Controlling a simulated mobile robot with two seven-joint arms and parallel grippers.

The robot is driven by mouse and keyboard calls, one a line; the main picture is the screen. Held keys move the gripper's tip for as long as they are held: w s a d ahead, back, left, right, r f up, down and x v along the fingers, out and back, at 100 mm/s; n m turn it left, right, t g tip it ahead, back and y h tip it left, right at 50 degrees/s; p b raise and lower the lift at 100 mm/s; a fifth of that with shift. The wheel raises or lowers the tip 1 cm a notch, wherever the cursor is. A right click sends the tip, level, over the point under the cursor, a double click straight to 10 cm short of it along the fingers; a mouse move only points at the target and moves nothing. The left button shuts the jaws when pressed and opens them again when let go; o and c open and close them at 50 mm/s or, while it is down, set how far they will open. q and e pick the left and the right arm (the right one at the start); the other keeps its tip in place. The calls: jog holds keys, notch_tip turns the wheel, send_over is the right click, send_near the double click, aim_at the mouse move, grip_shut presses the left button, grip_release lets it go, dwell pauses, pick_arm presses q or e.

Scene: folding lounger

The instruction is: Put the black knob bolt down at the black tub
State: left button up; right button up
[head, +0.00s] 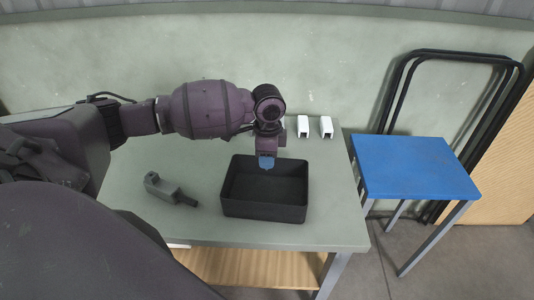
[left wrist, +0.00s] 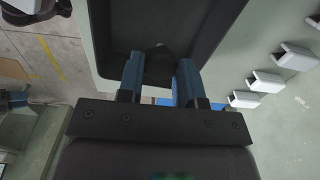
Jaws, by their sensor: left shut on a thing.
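The black tub (head: 265,212) stands open on the table, and its inside looks empty in the head view. Its dark wall and floor also fill the upper middle of the left wrist view (left wrist: 225,25). My left gripper (head: 267,160) points down at the tub's far edge. In the left wrist view its blue fingers (left wrist: 160,80) are shut on the black knob bolt (left wrist: 160,62), a dark shape against the dark tub. The bolt is hard to make out there and is hidden in the head view. I cannot tell whether it touches the tub.
A grey tool (head: 168,190) lies on the green-grey table (head: 215,160) left of the tub. Two white brackets (head: 314,127) stand behind the tub, and several show in the left wrist view (left wrist: 265,80). A blue-topped stool (head: 415,167) stands to the right, before folded black frames (head: 440,60).

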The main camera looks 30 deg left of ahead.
pick_arm(q)
jog(key=shift+r+p, duration=0.15)
jog(key=shift+p, duration=0.25)
notch_tip(320, 180, down, 3)
jog(key=shift+b, duration=0.45)
jog(key=shift+f, duration=0.8)
jog(key=shift+f+b, duration=0.65)
jog(key=shift+f, duration=2.2)
pick_arm(e)
jog(key=shift+w+a+f, duration=0.1)
jog(key=shift+w+f, duration=0.15)
pick_arm(q)
jog(key=o, duration=1)
pick_arm(e)
jog(key=shift+s, duration=0.1)
